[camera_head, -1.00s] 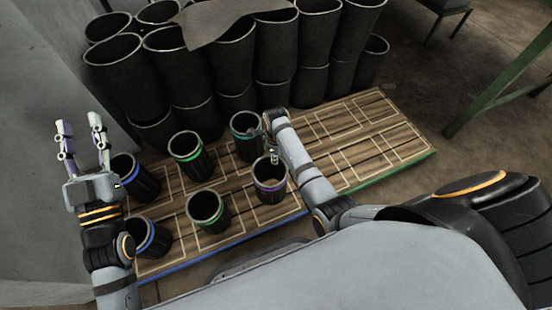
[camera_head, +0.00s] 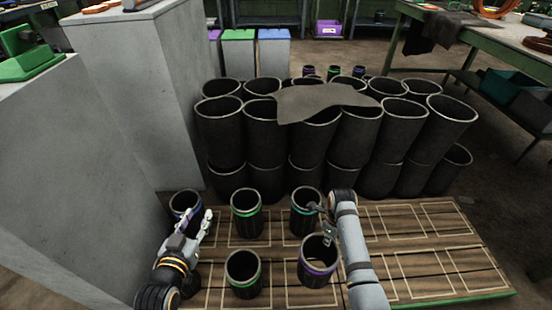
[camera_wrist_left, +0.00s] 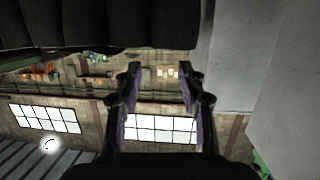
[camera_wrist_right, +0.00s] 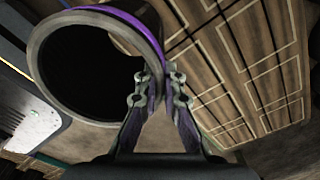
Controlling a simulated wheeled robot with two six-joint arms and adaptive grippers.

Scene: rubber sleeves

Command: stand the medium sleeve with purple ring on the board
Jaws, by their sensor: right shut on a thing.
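The medium sleeve with purple ring (camera_head: 317,270) is a dark, open-topped cylinder at the front row of the wooden board (camera_head: 425,262). It looks close to upright, mouth up; I cannot tell whether its base touches the board. My right gripper (camera_head: 326,234) is shut on its rim from the far side. In the right wrist view, the sleeve's open mouth (camera_wrist_right: 88,70) and purple band fill the upper left, with the fingertips (camera_wrist_right: 158,76) at its wall. My left gripper (camera_head: 199,224) is open and empty, pointing up in front of a blue-ringed sleeve; its fingers are apart in the left wrist view (camera_wrist_left: 161,75).
Large black sleeves (camera_head: 262,135) are stacked behind under a grey cloth (camera_head: 322,100). A grey block (camera_head: 130,90) is at left. The board's right side is clear.

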